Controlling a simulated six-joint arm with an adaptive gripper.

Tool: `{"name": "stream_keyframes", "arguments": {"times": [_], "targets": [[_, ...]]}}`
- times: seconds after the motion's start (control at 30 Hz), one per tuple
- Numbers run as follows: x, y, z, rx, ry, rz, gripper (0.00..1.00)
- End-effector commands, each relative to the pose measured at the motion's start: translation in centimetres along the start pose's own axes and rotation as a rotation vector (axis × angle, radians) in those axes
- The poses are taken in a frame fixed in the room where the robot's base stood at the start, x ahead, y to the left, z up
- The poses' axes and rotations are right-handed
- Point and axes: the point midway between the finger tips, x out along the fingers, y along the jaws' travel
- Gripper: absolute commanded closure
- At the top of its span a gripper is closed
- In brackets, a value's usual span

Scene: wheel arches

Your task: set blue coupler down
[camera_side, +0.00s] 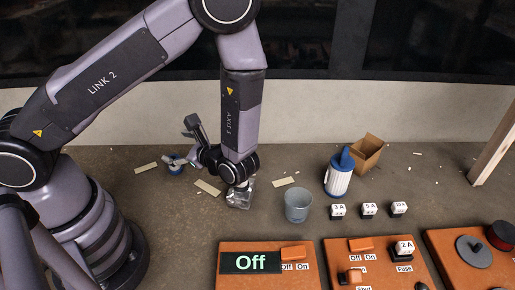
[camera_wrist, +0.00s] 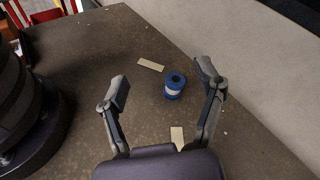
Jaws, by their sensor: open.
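The blue coupler (camera_side: 176,169) stands on the brown worktop at the left, close to my gripper. In the wrist view the blue coupler (camera_wrist: 175,82) is a short blue cylinder with a pale band and a dark hole in its top. My gripper (camera_side: 184,143) is open, its fingers spread wide and pointing left in the side view. In the wrist view my gripper (camera_wrist: 164,82) shows a finger on either side of the coupler, with clear gaps and no visible contact. One finger partly covers the coupler in the side view.
Pale strips (camera_side: 207,187) lie around the coupler. A glass cup (camera_side: 298,205), a blue-and-white canister (camera_side: 338,175), an open carton (camera_side: 367,152) and several fuse blocks (camera_side: 369,210) stand to the right. Orange panels (camera_side: 265,275) line the front. A wall (camera_wrist: 270,60) borders the worktop.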

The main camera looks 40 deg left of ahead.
Motion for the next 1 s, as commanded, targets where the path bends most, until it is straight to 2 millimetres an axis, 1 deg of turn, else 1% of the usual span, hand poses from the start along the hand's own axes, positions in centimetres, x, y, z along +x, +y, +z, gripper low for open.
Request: {"name": "stream_keyframes", "arguments": {"times": [0.03, 0.2, 0.4, 0.6, 0.7, 0.8, 0.9, 1.0], "targets": [[-0.5, -0.8, 2.0, -0.078, 0.046, 0.088, 0.31], [-1.6, -1.6, 7.8, -0.302, 0.212, 0.356, 0.31], [-3.1, -1.5, 14.0, -0.574, 0.465, 0.618, 0.31], [-4.9, -0.8, 19.6, -0.860, 0.770, 0.796, 0.31], [-5.8, -0.3, 22.0, -0.993, 0.925, 0.842, 0.31], [-6.7, 0.2, 23.9, -1.099, 1.055, 0.860, 0.31], [-7.2, 0.6, 25.2, -1.171, 1.146, 0.863, 0.31], [-7.6, 0.8, 25.8, -1.208, 1.195, 0.862, 0.31]]}}
